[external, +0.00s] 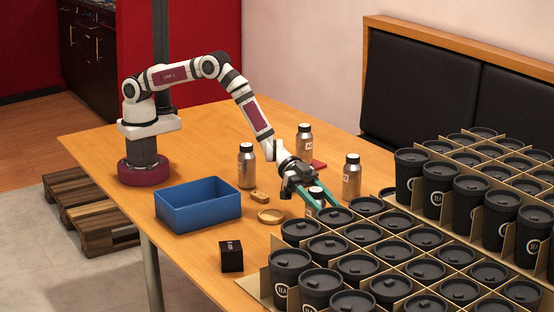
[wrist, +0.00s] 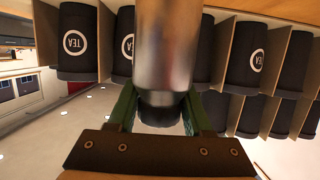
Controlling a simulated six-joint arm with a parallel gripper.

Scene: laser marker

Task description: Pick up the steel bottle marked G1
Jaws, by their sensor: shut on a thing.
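My gripper (external: 308,191) is low over the table beside the crate of cups. Its green fingers are shut on a steel bottle (wrist: 165,45) with a black cap, held at the cap end. In the external view mostly the cap of this bottle (external: 316,192) shows between the fingers; the crate and cups hide most of its body. I cannot read its mark. Three other steel bottles with black caps stand upright: one (external: 247,170) left of my gripper, one (external: 304,147) behind it, one (external: 352,180) to its right.
A cardboard-divided crate (external: 252,287) of black lidded cups (external: 315,285) fills the right front.

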